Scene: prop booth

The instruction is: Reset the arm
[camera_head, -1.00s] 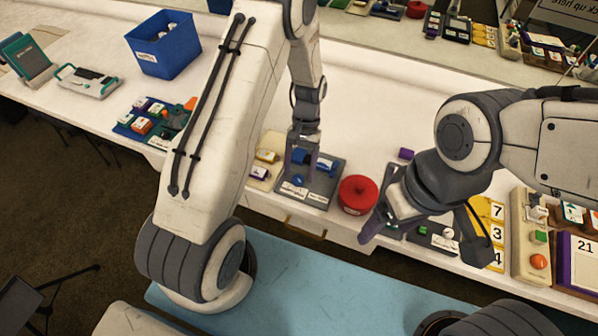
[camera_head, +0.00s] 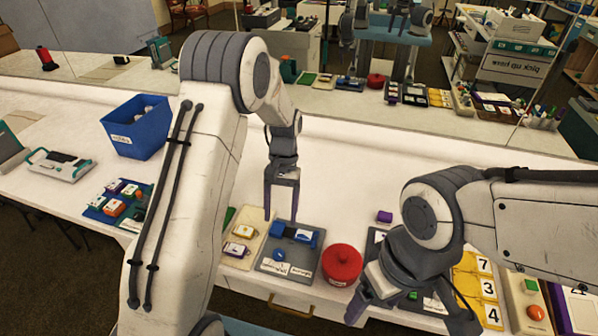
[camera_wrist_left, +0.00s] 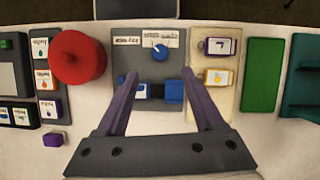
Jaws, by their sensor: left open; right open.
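My left gripper (camera_head: 281,216) points down, open and empty, above the back edge of a grey board. In the left wrist view its two fingers (camera_wrist_left: 160,76) stand apart over the same board, with nothing held between them. My left arm rises from the lower left and bends down to this gripper. My right gripper (camera_head: 408,308) is at the lower right, open, with its fingers spread wide over the table's front side. My right arm comes in from the right edge and partly hides the boards beneath it.
The grey board (camera_head: 271,262) carries blue parts (camera_head: 301,237) and a blue knob (camera_wrist_left: 160,53). A red round pot (camera_head: 341,266) stands beside it. A blue bin (camera_head: 139,128) and a teal-handled device (camera_head: 62,165) are on the left. The white table behind my left gripper is clear.

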